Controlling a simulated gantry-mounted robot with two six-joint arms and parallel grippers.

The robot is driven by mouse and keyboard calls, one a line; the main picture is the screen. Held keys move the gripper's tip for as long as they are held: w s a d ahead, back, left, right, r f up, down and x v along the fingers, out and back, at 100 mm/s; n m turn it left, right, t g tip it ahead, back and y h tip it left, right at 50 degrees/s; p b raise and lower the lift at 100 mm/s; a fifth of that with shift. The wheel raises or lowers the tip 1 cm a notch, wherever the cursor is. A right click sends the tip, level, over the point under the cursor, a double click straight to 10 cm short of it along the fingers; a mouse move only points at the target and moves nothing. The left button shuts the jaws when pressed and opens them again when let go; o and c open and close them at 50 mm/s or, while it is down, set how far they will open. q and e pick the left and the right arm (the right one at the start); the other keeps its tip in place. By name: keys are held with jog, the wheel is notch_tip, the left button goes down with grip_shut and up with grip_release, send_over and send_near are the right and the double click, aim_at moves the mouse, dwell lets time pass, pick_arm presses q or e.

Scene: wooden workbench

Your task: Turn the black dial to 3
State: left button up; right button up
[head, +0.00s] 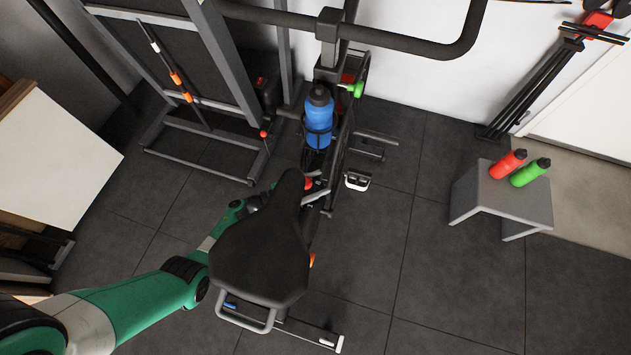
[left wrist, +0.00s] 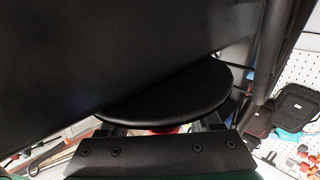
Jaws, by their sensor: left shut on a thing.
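A wide black disc (left wrist: 170,95), which looks like the black dial, fills the middle of the left wrist view, with a bit of red below it. My left gripper (left wrist: 160,126) is at its lower edge, with a dark finger on each side, and is shut on it. No number or pointer mark shows on the dial. In the head view my left arm reaches in from the left to the exercise bike, and the black saddle (head: 262,250) hides much of the wrist. The dial cannot be made out there. My right gripper is in neither view.
A blue bottle (head: 319,118) stands in a holder on the bike. A grey stool (head: 500,195) at the right carries a red bottle (head: 508,163) and a green bottle (head: 530,173). A metal rack frame (head: 230,60) stands behind. The floor between bike and stool is clear.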

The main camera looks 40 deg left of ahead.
pick_arm(q)
jog(key=o, duration=1.4)
jog(key=shift+c, duration=0.2)
jog(key=shift+s+a, duration=0.2)
jog(key=shift+s, duration=0.2)
jog(key=p+v, duration=0.2)
jog(key=v, duration=0.8)
jog(key=shift+s, duration=0.35)
jog(key=shift+a, duration=0.1)
